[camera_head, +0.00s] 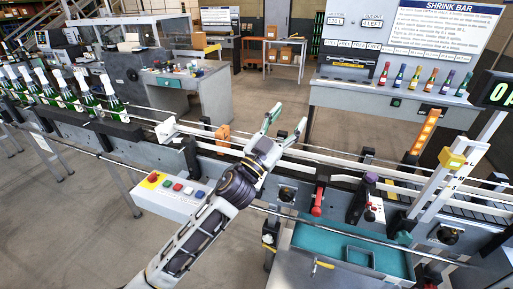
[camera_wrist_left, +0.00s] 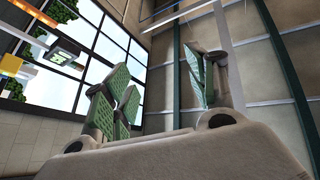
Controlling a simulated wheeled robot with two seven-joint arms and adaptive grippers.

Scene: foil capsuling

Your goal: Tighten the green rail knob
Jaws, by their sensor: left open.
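A green knob-like part (camera_head: 403,238) sits on the front side of the conveyor at the right, by the teal tray's right end; it is small and I cannot make out its shape well. My left gripper (camera_head: 285,121) is open and empty, raised in front of the conveyor rails, up and to the left of that part and well apart from it. In the left wrist view the gripper's green-padded fingers (camera_wrist_left: 158,88) stand wide apart, with only windows and wall beyond them. My right gripper is not in view.
A teal tray (camera_head: 300,236) lies before the conveyor, near a red-handled lever (camera_head: 317,200) and a purple knob (camera_head: 370,178). A yellow block (camera_head: 452,158) is on the right post. Green bottles (camera_head: 88,97) stand at left, behind a button box (camera_head: 172,192).

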